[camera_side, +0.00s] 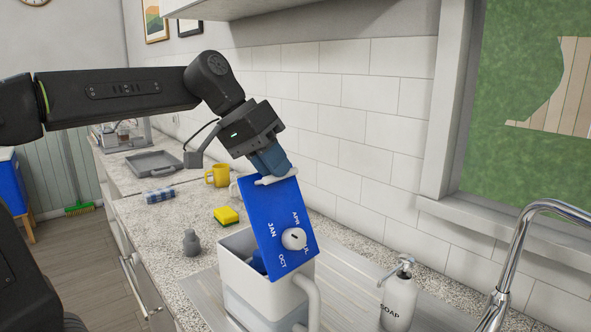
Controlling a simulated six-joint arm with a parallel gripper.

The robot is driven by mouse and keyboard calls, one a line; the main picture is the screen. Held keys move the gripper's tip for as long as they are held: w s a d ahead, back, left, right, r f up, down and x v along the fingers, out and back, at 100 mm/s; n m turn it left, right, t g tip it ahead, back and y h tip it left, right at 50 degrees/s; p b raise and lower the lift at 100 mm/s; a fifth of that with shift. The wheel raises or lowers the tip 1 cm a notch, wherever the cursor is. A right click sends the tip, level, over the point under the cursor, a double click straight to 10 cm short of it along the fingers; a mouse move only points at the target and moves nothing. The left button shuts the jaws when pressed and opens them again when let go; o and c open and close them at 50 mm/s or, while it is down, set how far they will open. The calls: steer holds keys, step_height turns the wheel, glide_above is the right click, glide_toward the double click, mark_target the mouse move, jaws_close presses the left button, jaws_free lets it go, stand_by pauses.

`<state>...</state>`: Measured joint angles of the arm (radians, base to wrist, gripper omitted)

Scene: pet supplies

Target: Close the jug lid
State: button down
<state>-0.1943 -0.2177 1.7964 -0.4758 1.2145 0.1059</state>
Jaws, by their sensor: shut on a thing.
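The white jug (238,276) stands on the ribbed drainboard beside the sink, with its handle (312,292) at the right. Its blue lid (262,218) is raised and steeply tilted, so the jug's mouth is partly open. The lid has month lettering and a round white knob (293,239). My gripper (274,178) comes down from above and is shut on the lid at its top edge, by a white tab. The exact grip on the tab is partly hidden by the fingers. Something blue shows inside the jug's mouth.
A soap bottle (397,298) and the curved tap (512,255) stand to the right. A yellow sponge (226,216), small grey bottle (191,243), yellow mug (217,175), folded cloth (160,196) and grey tray (153,163) lie to the left. The tiled wall is close behind.

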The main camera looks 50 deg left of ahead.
steer(key=s+a+f+n+t+h, duration=0.1)
steer(key=a+f+n+t+h, duration=0.1)
steer(key=a+f+h, duration=0.7)
steer(key=shift+s+a+f, duration=0.15)
steer(key=shift+a+f, duration=2.35)
steer(key=shift+f, duration=0.55)
steer(key=c, duration=1.4)
jaws_free()
steer(key=v, duration=1.2)
